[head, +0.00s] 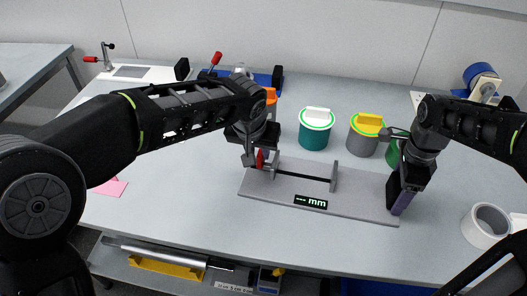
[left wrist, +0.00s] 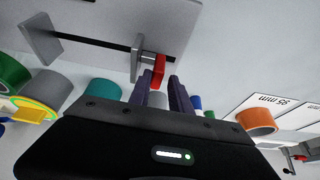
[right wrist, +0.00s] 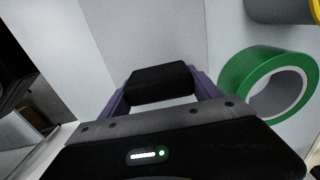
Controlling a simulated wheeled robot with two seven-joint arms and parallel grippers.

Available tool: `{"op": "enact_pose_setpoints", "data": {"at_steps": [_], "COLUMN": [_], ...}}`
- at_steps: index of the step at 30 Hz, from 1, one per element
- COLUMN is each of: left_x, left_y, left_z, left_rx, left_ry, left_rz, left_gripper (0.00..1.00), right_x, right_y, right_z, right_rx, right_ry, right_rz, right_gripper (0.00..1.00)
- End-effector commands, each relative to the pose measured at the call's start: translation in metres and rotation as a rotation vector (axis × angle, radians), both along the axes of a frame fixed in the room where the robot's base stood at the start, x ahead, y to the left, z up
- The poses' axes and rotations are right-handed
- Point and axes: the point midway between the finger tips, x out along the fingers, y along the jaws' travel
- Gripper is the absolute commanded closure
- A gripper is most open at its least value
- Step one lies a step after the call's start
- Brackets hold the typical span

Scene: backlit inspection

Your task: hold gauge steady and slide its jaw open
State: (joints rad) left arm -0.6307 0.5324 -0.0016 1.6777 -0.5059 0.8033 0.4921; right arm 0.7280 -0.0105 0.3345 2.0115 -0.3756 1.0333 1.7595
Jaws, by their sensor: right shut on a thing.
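The gauge is a grey plate (head: 350,205) on the table with a dark rail, a fixed upright post (head: 334,177) at right and a sliding jaw (left wrist: 137,58) with a red tab (head: 260,158) at left. My left gripper (head: 255,163) is at the red tab. In the left wrist view its fingers (left wrist: 158,82) are apart, with the red tab (left wrist: 159,68) between and just past their tips, gaps showing. My right gripper (right wrist: 160,88) is shut on a black block (right wrist: 160,80) at the plate's right end. The "mm" display's (head: 311,201) digits are unreadable.
Behind the gauge stand a teal roll (head: 315,130), a grey roll with a yellow top (head: 363,138) and a green roll (right wrist: 268,85). A white roll (head: 487,224) lies at right. The table in front of the plate is clear.

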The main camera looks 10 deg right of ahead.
Motion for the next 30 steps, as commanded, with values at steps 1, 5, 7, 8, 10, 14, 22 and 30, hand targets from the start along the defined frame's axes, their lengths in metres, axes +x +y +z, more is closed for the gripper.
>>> {"op": "enact_pose_setpoints", "data": {"at_steps": [1,5,7,8,10,14,22,30], "left_x": [-0.003,-0.012,-0.017,-0.019,-0.024,-0.031,-0.036,-0.036], "left_y": [0.001,0.006,0.008,0.009,0.011,0.015,0.017,0.017], "left_z": [0.009,0.033,0.047,0.053,0.065,0.083,0.094,0.093], "left_rx": [-0.003,-0.003,-0.004,-0.004,-0.003,-0.002,0.000,0.000], "left_ry": [-0.004,-0.003,-0.004,-0.005,-0.004,-0.003,0.000,0.000], "left_rz": [0.000,0.001,0.001,0.001,0.001,0.001,0.001,0.001], "left_gripper": [0.76,0.76,0.76,0.76,0.76,0.76,0.76,0.76], "right_x": [-0.001,-0.001,-0.001,-0.001,-0.001,-0.001,-0.001,0.000], "right_y": [-0.001,0.000,0.000,0.000,0.000,0.000,0.000,0.001], "right_z": [-0.002,-0.002,-0.002,-0.002,-0.002,-0.001,-0.001,-0.001], "right_rx": [0.001,0.002,0.002,0.002,0.002,0.002,0.003,0.003], "right_ry": [0.004,0.004,0.004,0.004,0.003,0.002,0.002,0.002], "right_rz": [-0.003,-0.003,-0.003,-0.003,-0.003,-0.003,-0.002,-0.002], "right_gripper": [0.96,0.96,0.96,0.96,0.96,0.96,0.96,0.27]}}
